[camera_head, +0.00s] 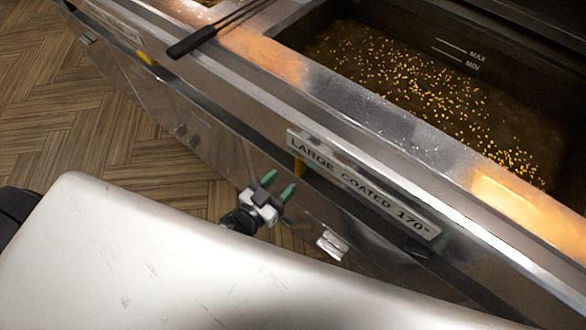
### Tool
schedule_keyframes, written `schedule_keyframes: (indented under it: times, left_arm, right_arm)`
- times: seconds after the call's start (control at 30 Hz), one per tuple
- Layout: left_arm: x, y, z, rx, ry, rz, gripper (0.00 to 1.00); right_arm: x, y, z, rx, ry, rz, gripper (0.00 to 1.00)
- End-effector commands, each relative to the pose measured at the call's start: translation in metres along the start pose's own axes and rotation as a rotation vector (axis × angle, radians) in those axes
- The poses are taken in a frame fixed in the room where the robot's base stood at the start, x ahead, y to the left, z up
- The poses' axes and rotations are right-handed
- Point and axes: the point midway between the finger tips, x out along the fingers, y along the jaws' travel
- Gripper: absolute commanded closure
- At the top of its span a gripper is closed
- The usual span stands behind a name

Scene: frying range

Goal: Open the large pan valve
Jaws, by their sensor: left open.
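The large pan (400,90) holds dark oil with many yellow bits floating in it. Its front carries a label reading "LARGE COATED 170°" (362,183). A yellow valve handle (299,168) shows in part below the left end of this label; the rest of it is hidden. My left gripper (279,185), with green fingertips, is open just in front of the range front, close to the yellow handle. I cannot tell whether it touches the handle. Nothing shows between its fingers. My right gripper is out of view.
A second label (108,18) and another yellow handle (146,58) are farther left on the range front. A black-handled tool (205,38) lies across the metal rim. A small metal latch (332,244) is right of my gripper. Wooden floor (90,110) is clear at left.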

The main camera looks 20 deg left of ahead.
Motion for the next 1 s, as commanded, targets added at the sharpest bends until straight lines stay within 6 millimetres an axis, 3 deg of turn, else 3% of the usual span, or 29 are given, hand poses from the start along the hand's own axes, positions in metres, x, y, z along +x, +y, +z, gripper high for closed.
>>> schedule_keyframes:
  times: [0.1,0.23,0.87,0.97,1.0]
  left_arm:
    - [-0.020,0.000,0.001,0.000,-0.002,0.001,0.51]
    - [-0.031,0.000,0.000,0.000,-0.001,0.001,0.51]
    - [-0.034,0.000,0.001,0.001,-0.003,0.000,0.51]
    - [-0.036,-0.002,0.016,0.000,-0.053,-0.011,0.51]
    - [-0.039,-0.004,0.029,-0.001,-0.099,-0.021,0.51]
  right_arm:
    - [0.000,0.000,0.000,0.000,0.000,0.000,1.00]
    - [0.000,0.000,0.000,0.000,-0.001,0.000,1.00]
    - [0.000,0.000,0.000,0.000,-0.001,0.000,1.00]
    - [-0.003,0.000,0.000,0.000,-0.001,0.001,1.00]
    - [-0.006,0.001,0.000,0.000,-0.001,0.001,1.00]
